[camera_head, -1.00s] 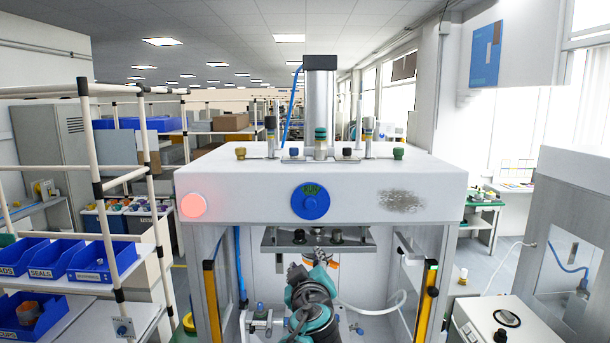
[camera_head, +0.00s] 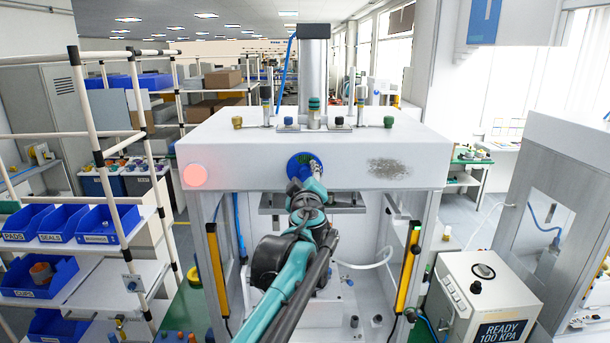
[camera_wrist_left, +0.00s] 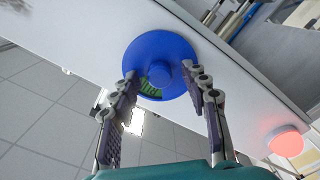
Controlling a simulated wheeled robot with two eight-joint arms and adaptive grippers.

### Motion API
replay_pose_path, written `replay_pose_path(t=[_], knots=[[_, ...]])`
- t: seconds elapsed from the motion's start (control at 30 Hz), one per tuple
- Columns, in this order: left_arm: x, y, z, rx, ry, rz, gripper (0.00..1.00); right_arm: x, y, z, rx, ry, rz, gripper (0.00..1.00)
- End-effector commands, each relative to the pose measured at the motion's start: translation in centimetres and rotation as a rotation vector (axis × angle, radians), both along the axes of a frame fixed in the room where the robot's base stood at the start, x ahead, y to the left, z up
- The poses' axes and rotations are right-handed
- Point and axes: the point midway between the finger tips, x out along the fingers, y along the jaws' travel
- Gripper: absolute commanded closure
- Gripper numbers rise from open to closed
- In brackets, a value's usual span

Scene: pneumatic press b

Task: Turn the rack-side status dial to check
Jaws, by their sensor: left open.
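A round blue dial (camera_head: 297,164) with a green marked sector is on the white front panel of the press; my gripper partly covers it in the head view. My left gripper (camera_head: 314,172) is open in front of this dial. In the left wrist view its two fingers stand on either side of the dial's lower part and raised centre knob (camera_wrist_left: 160,73); I cannot tell whether they touch it. A small plate with a blue knob (camera_head: 131,283) is on the rack's front post, away from my gripper. Its lettering is too small to read now. My right gripper is not in view.
A glowing red lamp (camera_head: 195,177) is left of the dial on the press front (camera_head: 240,155). Yellow guards (camera_head: 407,266) flank the press opening. The rack with blue bins (camera_head: 87,226) stands left. A box reading READY 100 KPA (camera_head: 489,283) stands right.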

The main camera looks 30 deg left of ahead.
Motion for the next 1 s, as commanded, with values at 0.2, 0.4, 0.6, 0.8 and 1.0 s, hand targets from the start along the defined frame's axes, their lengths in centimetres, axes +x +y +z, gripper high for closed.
replay_pose_path(t=[0.2, 0.4, 0.6, 0.8, 1.0], knots=[[0.03, 0.03, -0.03, 0.0, 0.0, 0.0, 0.54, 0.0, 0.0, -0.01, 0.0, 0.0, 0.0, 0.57], [0.02, 0.03, -0.01, 0.0, 0.0, 0.0, 1.0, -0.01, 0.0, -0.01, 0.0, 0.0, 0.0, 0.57], [0.01, 0.03, -0.01, 0.003, 0.003, 0.001, 1.0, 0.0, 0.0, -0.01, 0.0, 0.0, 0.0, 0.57], [0.01, 0.03, -0.01, 0.042, 0.027, 0.001, 1.0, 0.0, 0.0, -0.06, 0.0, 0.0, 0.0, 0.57], [0.02, 0.05, -0.01, 0.143, 0.088, 0.001, 1.0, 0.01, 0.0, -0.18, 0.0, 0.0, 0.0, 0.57]])
